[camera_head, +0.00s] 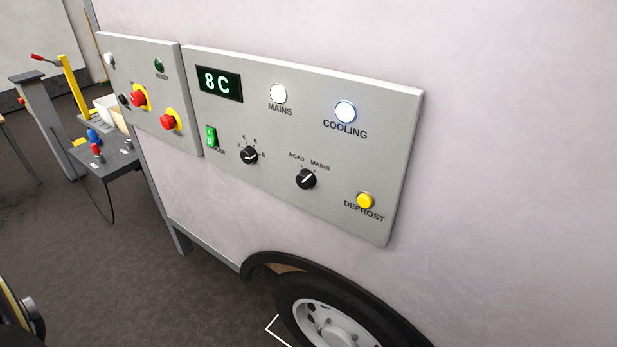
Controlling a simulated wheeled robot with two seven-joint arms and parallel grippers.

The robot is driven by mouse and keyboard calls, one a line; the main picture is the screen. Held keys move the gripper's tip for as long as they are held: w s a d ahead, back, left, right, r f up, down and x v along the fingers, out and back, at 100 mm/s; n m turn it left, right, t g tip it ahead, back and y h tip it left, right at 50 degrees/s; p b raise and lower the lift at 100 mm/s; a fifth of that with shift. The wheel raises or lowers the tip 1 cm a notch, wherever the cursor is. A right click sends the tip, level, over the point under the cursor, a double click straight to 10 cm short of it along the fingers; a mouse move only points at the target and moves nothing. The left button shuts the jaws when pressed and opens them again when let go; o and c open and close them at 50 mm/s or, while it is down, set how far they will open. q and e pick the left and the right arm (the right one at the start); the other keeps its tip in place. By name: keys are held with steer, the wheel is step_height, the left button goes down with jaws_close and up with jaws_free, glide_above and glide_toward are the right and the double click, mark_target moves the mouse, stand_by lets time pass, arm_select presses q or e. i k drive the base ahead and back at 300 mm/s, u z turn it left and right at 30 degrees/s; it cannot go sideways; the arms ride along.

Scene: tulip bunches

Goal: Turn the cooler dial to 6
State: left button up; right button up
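The cooler dial (249,155) is a small black knob on the grey control panel (345,90), with tiny marks around its upper side. Its pale pointer line lies nearly level and seems to point right, toward the rightmost mark, though the marks are too small to read surely. Neither of my grippers is in view, and nothing touches the dial.
A ROAD/MAINS selector (306,179) sits right of the dial. White MAINS (278,94) and COOLING (345,111) lamps glow; a yellow DEFROST button (365,201) is lower right. A panel with red buttons (168,122) adjoins left. A wheel (335,320) is below.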

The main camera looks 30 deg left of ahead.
mark_target(248, 156)
steer(key=u, duration=1.9)
steer(key=k, duration=0.65)
steer(key=u, duration=0.85)
steer(key=i, duration=0.9)
steer(key=z, duration=0.65)
